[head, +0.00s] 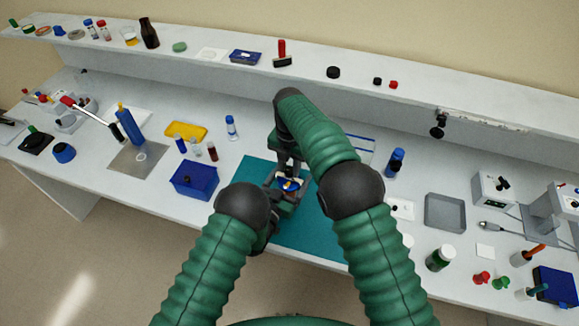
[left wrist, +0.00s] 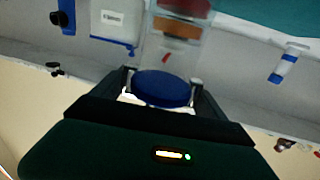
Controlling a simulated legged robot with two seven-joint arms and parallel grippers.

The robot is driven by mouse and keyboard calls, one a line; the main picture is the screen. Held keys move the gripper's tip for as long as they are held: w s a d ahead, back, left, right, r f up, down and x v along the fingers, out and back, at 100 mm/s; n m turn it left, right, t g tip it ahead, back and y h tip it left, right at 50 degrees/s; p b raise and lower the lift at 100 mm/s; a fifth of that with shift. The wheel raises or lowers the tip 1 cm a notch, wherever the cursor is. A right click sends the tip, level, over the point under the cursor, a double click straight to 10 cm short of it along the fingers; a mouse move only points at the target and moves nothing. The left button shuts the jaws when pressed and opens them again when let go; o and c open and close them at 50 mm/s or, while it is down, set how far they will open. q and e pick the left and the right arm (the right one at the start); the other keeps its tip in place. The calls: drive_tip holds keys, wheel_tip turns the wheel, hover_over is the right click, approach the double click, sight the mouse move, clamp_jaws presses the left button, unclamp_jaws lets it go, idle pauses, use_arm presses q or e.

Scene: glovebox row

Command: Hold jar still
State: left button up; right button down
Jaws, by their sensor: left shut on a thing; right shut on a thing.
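The jar (head: 289,186) shows as a small blue patch above the teal mat, between my two grippers and partly covered by them. In the left wrist view its round blue lid (left wrist: 162,88) sits between two dark fingers. A see-through shape with an orange band lies behind the lid, blurred. My left gripper (head: 276,203) comes in from the front and is shut on the jar. My right gripper (head: 290,172) reaches down from behind and is shut at the jar too.
The teal mat (head: 313,233) has bare room to the front right. A blue box (head: 193,180) stands left of my grippers, with several small vials behind it. A raised shelf (head: 220,55) runs along the back.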

drive_tip(key=shift+m, duration=0.4)
